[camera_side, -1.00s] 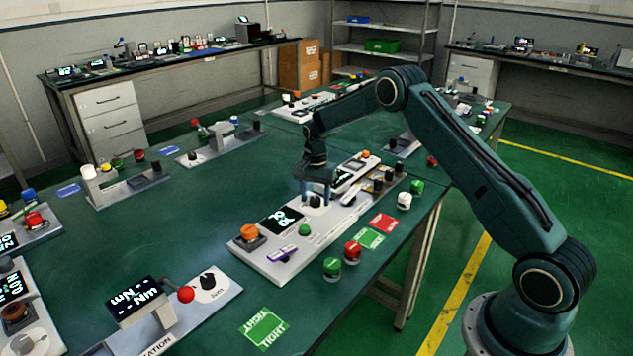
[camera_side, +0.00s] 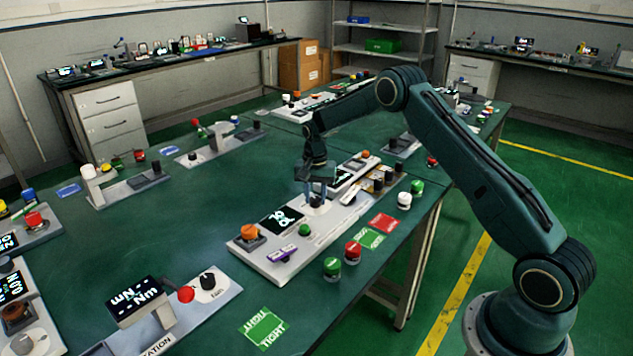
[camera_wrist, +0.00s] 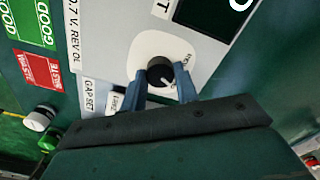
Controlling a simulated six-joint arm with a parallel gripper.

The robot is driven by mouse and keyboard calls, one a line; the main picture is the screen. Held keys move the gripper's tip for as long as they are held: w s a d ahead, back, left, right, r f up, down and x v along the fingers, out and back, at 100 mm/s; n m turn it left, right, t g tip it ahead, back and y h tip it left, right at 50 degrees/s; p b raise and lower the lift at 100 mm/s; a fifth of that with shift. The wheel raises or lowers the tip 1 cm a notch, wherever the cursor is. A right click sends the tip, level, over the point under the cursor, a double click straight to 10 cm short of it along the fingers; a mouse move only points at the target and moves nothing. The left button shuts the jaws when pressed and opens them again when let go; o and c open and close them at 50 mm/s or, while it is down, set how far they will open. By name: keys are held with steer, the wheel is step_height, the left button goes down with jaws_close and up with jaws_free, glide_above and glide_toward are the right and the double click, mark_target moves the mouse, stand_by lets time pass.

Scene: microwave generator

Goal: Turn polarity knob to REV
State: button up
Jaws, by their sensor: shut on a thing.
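The black polarity knob (camera_wrist: 160,73) has a white pointer line and sits on a round white dial plate on the pale panel (camera_wrist: 108,45). In the side view the knob (camera_side: 316,201) is low between my fingers and partly hidden. My gripper (camera_wrist: 161,86) has its two blue fingers on either side of the knob, shut on it. In the side view my gripper (camera_side: 315,194) points down at the panel.
The panel also carries a display (camera_side: 281,218), an orange knob (camera_side: 249,232), a green button (camera_side: 305,230) and a purple switch (camera_side: 282,253). Red and green cards and several buttons lie to its right. Open table lies to the left of the panel.

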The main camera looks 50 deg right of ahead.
mark_target(315, 199)
steer(key=n, duration=1.1)
steer(key=shift+w+r+n, duration=0.1)
steer(key=shift+n, duration=0.2)
stand_by(0.3)
steer(key=o, duration=1)
steer(key=shift+r, duration=6.85)
